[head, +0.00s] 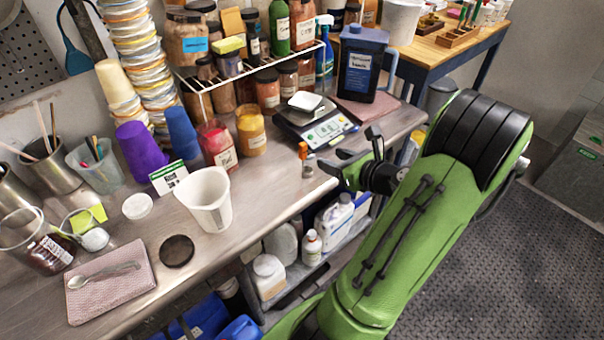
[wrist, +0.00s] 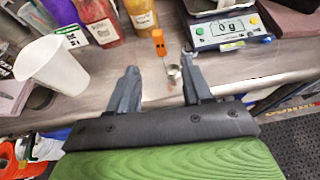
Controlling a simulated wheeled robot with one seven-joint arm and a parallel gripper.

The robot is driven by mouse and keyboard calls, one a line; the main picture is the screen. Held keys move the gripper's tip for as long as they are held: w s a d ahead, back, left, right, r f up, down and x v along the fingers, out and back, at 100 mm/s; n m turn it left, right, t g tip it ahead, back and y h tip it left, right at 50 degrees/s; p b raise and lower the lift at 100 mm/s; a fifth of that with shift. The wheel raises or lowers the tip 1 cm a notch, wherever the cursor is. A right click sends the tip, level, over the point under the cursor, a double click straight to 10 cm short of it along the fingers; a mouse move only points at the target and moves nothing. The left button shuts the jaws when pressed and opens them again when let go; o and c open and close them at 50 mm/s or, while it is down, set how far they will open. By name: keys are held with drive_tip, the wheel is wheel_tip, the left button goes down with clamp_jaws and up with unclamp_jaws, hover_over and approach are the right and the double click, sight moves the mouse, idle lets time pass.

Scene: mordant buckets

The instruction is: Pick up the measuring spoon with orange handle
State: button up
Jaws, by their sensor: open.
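The measuring spoon with its orange handle (head: 303,150) is on the steel bench near the front edge, just left of my gripper (head: 331,160) in the head view. In the wrist view its orange handle (wrist: 158,42) points away toward the back of the bench, and its small metal bowl (wrist: 172,72) is nearer to me. My gripper (wrist: 159,66) is open and empty. In the wrist view the spoon shows between the two fingers, beyond their tips; I cannot tell the exact gap.
A digital scale (head: 318,122) stands behind the spoon. A white beaker (head: 206,198) and powder jars (head: 251,131) stand to its left. A dark jug (head: 362,65) is at the back right. Bottles stand on a shelf under the bench.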

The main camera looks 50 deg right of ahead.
sight(305, 148)
drive_tip(key=b+x, duration=0.1)
drive_tip(key=x, duration=1.2)
drive_tip(key=shift+w+a+f, duration=0.1)
drive_tip(key=shift+w+a, duration=0.05)
drive_tip(key=shift+w, duration=0.1)
drive_tip(key=shift+s, duration=0.1)
clamp_jaws()
wheel_tip(305, 148, up, 10)
drive_tip(key=p, duration=0.3)
